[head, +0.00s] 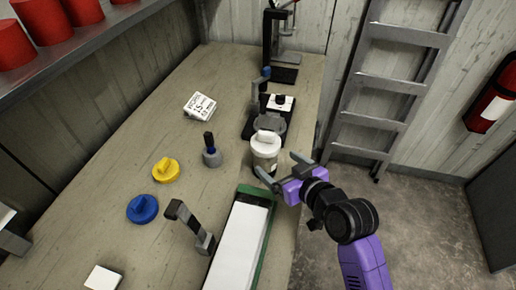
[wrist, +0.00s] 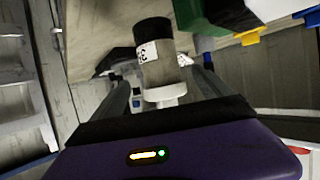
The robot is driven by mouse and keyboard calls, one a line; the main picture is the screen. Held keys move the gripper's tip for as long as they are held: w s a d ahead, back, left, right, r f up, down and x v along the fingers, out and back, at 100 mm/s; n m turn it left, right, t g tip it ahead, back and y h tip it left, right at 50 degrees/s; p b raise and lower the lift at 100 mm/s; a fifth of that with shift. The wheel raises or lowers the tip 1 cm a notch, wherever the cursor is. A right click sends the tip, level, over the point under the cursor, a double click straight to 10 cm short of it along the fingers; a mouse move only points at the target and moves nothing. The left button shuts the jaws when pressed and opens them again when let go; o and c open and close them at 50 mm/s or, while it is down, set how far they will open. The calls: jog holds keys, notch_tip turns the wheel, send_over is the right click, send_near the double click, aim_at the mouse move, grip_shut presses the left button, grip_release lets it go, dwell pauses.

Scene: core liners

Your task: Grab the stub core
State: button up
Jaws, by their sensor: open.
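The stub core, a short grey cylinder (head: 265,153) with a white knobbed cap, stands upright on the bench near its right edge. In the wrist view the core (wrist: 158,68) shows a grey body, a white label with dark marks, a black end and the white cap towards me. My gripper (head: 278,166), with its purple body, is open at the near right side of the core. In the wrist view its fingers (wrist: 165,88) lie on either side of the core. I cannot tell whether either finger touches it.
A black stand with a grey cup (head: 270,122) is close behind the core. A green-edged white tray (head: 240,240) lies in front. A grey holder (head: 211,157), yellow cap (head: 166,170) and blue cap (head: 143,208) are left. A ladder (head: 392,85) leans beyond the bench's right edge.

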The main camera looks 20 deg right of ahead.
aim_at(272, 159)
jog(key=x, duration=0.3)
jog(key=shift+w+r+p, duration=0.1)
jog(key=shift+w+p, duration=0.2)
jog(key=shift+p+x, duration=0.45)
jog(key=shift+x, duration=1.75)
jog(key=c, duration=1.9)
grip_shut()
